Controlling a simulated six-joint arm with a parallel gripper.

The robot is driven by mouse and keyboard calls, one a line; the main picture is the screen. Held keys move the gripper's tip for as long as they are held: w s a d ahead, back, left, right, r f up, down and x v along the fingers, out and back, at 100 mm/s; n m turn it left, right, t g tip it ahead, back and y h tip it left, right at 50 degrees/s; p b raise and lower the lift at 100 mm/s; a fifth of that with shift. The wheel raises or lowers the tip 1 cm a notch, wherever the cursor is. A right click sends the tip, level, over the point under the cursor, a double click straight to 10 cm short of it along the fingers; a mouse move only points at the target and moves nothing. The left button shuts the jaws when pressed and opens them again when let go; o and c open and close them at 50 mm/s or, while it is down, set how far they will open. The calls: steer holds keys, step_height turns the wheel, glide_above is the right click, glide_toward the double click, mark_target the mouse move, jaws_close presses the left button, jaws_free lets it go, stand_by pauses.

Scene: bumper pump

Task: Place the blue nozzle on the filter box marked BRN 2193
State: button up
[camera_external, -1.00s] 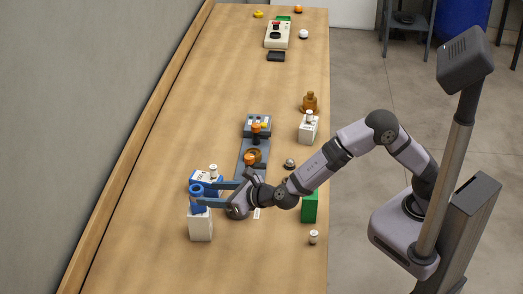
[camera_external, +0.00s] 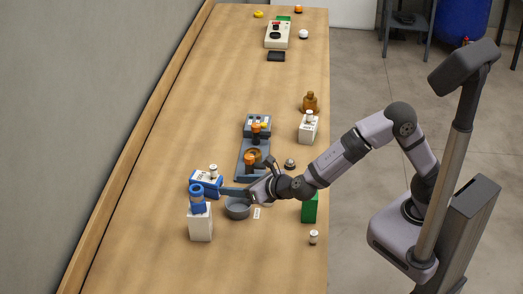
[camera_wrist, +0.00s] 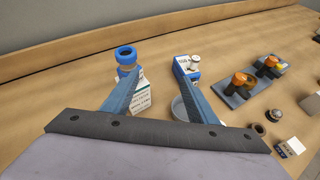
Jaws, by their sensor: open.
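The blue nozzle (camera_external: 197,198) stands upright on top of a white box (camera_external: 200,226) near the left side of the table. In the wrist view the nozzle (camera_wrist: 126,62) is at upper left, on a white box (camera_wrist: 141,97) with green print too small to read. I cannot tell whether it is marked BRN 2193. My gripper (camera_external: 222,191) is open and empty, to the right of the nozzle. In the wrist view the gap between my fingertips (camera_wrist: 158,74) lies right of the nozzle, and the left fingertip overlaps its lower edge in the picture.
A blue-and-white box (camera_external: 207,179) with a white knob stands just behind the nozzle. A grey bowl (camera_external: 237,210) sits below my gripper. A grey tray (camera_external: 243,170) with orange-topped parts, a green box (camera_external: 309,208) and a white box (camera_external: 308,132) are to the right. The table's front left is clear.

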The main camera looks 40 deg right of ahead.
steer(key=s+d+f+m+g+h, duration=0.1)
steer(key=d+f+m+g+h, duration=0.25)
steer(key=d+m, duration=0.9)
steer(key=d+f+m+g+h, duration=0.35)
steer(key=d+m, duration=0.25)
steer(key=d, duration=1.4)
steer(key=s+d+f+m+g+y, duration=0.1)
steer(key=s+d+m, duration=0.3)
steer(key=s+m, duration=0.4)
steer(key=s+d+f+m+g+y, duration=0.2)
steer(key=s+d+f+m+g, duration=0.2)
steer(key=s+m, duration=0.4)
steer(key=m, duration=0.3)
steer(key=shift+d+f+y, duration=0.3)
steer(key=shift+d, duration=0.05)
